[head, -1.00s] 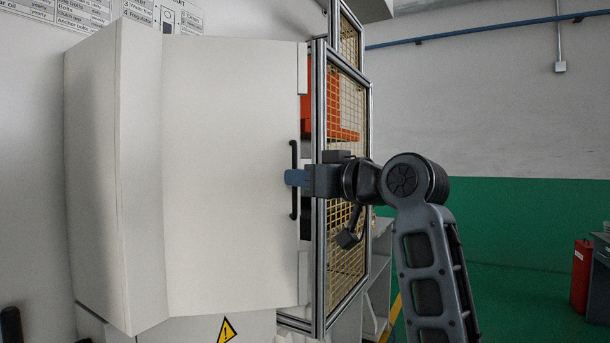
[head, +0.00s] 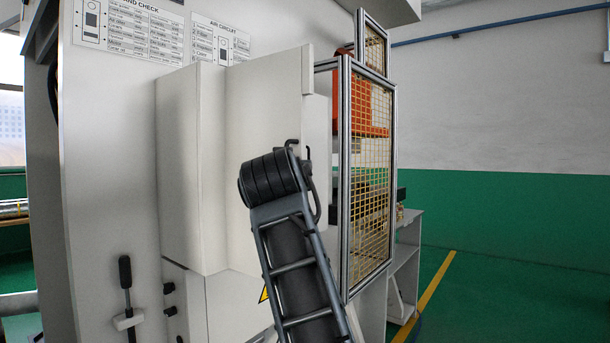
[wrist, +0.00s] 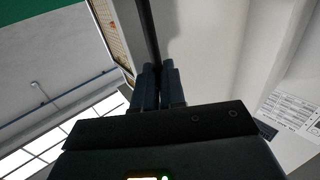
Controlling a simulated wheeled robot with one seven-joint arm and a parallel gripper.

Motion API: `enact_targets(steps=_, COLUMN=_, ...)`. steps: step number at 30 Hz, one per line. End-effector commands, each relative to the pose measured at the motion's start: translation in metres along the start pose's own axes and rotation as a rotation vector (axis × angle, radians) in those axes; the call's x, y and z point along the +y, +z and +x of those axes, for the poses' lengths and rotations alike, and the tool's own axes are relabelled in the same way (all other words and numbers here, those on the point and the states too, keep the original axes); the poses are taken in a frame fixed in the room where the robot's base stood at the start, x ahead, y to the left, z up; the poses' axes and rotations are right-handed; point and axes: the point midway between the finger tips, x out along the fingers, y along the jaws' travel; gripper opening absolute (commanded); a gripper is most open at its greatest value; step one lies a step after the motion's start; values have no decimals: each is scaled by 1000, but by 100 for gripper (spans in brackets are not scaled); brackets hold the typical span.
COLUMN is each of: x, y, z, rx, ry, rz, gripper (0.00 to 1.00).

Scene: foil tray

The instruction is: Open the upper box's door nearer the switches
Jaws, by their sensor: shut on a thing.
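The upper box is a tall white cabinet (head: 185,165) on the wall at the centre-left of the head view. The pale door surface (wrist: 200,50) lies beside the fingers. In the head view my arm covers the gripper and most of the handle. How far the door stands open is hard to tell.
A framed yellow mesh cage (head: 368,190) stands close right of the door, with an orange part (head: 375,105) behind it. A black lever (head: 126,285) and small black knobs (head: 169,288) sit lower left. Green floor (head: 480,300) at right is free.

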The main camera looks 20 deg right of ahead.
Motion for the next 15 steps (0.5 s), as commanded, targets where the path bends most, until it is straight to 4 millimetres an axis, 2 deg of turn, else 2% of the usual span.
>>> enact_targets(steps=1, x=-16, y=0, z=-2, rx=2, ry=-12, rz=-4, gripper=0)
enact_targets(steps=3, x=-20, y=0, z=-1, rx=3, ry=1, rz=-5, gripper=0)
enact_targets(steps=15, x=-24, y=1, z=0, rx=1, ry=22, rz=-6, gripper=0)
